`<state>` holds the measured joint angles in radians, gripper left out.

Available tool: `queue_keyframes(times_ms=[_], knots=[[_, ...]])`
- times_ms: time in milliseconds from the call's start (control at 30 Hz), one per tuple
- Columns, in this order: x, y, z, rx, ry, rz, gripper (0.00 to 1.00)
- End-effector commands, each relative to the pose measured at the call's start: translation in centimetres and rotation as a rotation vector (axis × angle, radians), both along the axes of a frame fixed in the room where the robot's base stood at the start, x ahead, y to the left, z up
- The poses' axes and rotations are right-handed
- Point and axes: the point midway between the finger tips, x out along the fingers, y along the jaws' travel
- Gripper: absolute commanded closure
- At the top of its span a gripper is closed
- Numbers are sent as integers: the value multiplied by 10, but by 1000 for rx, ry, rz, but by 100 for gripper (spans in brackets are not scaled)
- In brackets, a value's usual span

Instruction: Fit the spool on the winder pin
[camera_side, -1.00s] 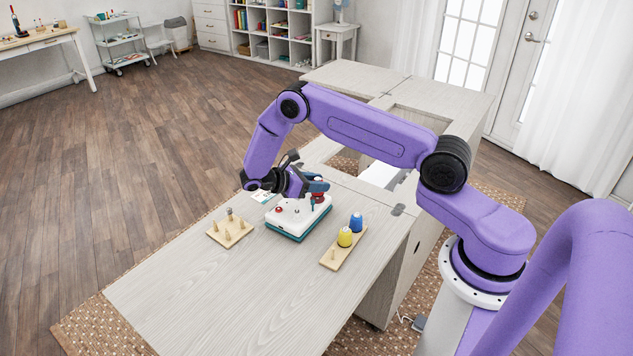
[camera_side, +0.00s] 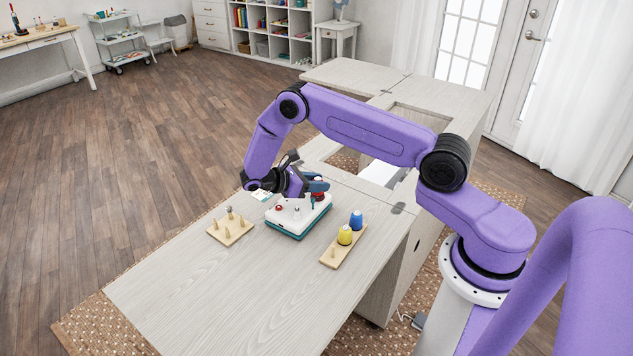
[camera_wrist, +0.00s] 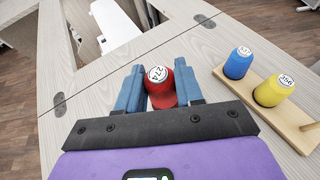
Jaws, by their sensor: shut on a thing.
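The red spool (camera_wrist: 161,88), with a white top label reading 274, stands between the two blue fingers of my gripper (camera_wrist: 158,90) in the wrist view. My gripper is shut on it. In the side view my gripper (camera_side: 318,186) is over the right rear part of the winder (camera_side: 297,217), a white box with a teal base and a red knob (camera_side: 278,208). Only a little of the red spool shows there below the fingers. I cannot tell whether the spool touches the winder or its pin. The winder is hidden in the wrist view.
A wooden rack (camera_side: 333,260) with a yellow spool (camera_side: 345,235) and a blue spool (camera_side: 356,219) stands right of the winder. A small pegged board (camera_side: 230,232) lies to its left. The near tabletop (camera_side: 220,300) is clear. The cabinet has an opening behind the winder.

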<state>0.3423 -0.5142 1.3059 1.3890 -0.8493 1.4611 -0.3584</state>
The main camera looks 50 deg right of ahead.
Motion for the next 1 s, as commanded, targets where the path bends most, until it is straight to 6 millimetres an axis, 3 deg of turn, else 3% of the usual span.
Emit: queue_keyframes(times_ms=[1000], knots=[[0, 0, -8, 0, 0, 0, 92]])
